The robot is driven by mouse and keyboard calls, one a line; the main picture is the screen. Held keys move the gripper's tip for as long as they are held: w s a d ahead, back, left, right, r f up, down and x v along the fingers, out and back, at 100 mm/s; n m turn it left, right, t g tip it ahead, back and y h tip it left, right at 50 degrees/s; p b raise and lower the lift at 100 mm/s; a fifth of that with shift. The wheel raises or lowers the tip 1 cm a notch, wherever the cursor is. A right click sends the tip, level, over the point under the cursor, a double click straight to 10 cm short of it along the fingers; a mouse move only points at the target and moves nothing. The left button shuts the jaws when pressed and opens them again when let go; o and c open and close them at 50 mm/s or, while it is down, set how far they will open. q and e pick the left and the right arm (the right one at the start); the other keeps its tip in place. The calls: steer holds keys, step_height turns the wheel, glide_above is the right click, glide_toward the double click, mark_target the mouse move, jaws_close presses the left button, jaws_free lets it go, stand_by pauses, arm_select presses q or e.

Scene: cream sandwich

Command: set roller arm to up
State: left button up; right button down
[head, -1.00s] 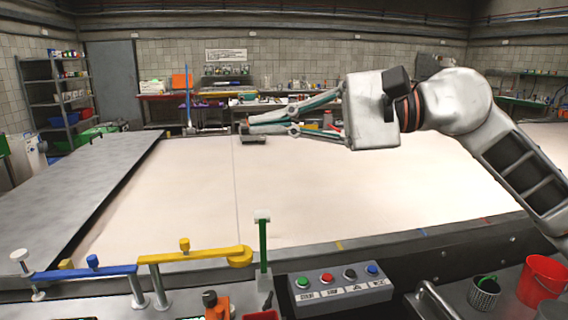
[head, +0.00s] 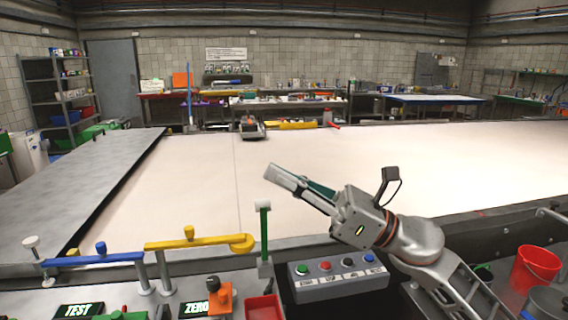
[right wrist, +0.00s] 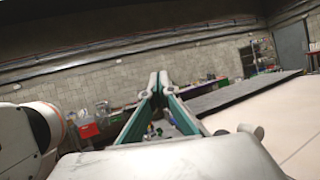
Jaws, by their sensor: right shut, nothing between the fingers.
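A yellow arm (head: 200,242) with a round end lies level along the near edge of the white surface, on a post, with a yellow knob on top. A blue arm (head: 92,259) with a blue knob runs level to its left. I cannot tell for sure which one is the roller arm. My right gripper (head: 268,172) is shut and empty, above the white surface, up and right of the yellow arm and apart from it. Its closed fingertips (right wrist: 158,78) also show in the right wrist view. My left gripper is out of view.
A green post (head: 264,232) stands right of the yellow arm. A button box (head: 338,278) sits under my right arm. A red bucket (head: 535,268) is at the right. The white surface (head: 200,190) is mostly clear.

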steer(key=w+d+f+m+t+h, duration=0.1)
steer(key=d+f+m+t+h, duration=0.35)
steer(key=f+m, duration=0.55)
steer(key=w+d+f+m+t+h, duration=0.1)
steer(key=d+f+m+t+h, duration=0.35)
steer(key=f+m, duration=0.6)
steer(key=w+d+f+m+t+h, duration=0.25)
steer(key=f+m+t+h, duration=0.2)
steer(key=f+m, duration=0.6)
steer(key=s+d+f+m+g+h, duration=0.3)
steer(key=s+f+m, duration=0.4)
steer(key=s+f, duration=0.5)
steer(key=s+d+f+m+g+h+b, duration=0.1)
steer(key=s+d+f+m+g+h, duration=0.2)
steer(key=s+d+f+m, duration=0.3)
steer(key=s+f+m, duration=0.1)
steer(key=s+f, duration=0.1)
steer(key=f, duration=0.4)
steer(key=s+f+m+g, duration=0.1)
steer(key=s+f, duration=0.2)
steer(key=f, duration=0.4)
steer(key=shift+s+f, duration=0.2)
steer(key=shift+s, duration=0.15)
steer(key=shift+h, duration=0.25)
